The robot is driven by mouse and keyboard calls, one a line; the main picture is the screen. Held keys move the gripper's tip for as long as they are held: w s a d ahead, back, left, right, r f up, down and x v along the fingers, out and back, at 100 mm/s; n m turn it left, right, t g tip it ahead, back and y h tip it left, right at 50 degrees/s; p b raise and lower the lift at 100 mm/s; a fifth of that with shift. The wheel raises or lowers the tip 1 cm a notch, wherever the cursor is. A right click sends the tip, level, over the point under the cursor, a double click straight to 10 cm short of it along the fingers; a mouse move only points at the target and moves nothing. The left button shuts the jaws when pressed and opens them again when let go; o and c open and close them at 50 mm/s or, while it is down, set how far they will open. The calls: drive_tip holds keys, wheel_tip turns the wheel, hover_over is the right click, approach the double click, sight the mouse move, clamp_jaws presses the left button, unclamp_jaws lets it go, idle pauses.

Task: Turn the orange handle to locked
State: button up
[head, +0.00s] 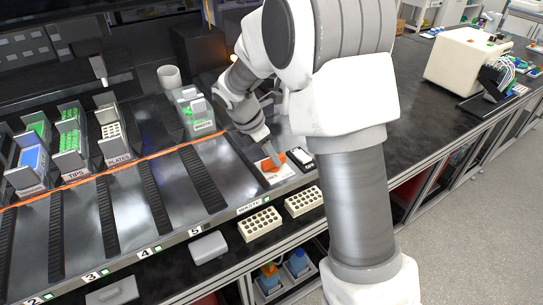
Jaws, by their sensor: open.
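The orange handle (276,163) sits on a white-labelled plate (278,175) at the front edge of the metal deck, right of lane 5. Only part of the handle shows, and which way it is turned is hard to tell at this size. My gripper (269,154) reaches down from above and is right at the handle, partly covering it. It is open; the fingers are small in this view, and I cannot tell whether they touch the handle or stand around it.
A black-and-white piece (301,158) lies just right of the handle. Two cream racks (260,224) stand in front on the lower ledge, beside a grey box (208,247). Labelled bins (196,112) stand at the back. The black bench (425,110) to the right is mostly clear.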

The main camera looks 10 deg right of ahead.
drive_tip(key=shift+d+f, duration=0.25)
drive_tip(key=shift+f, duration=0.35)
clamp_jaws()
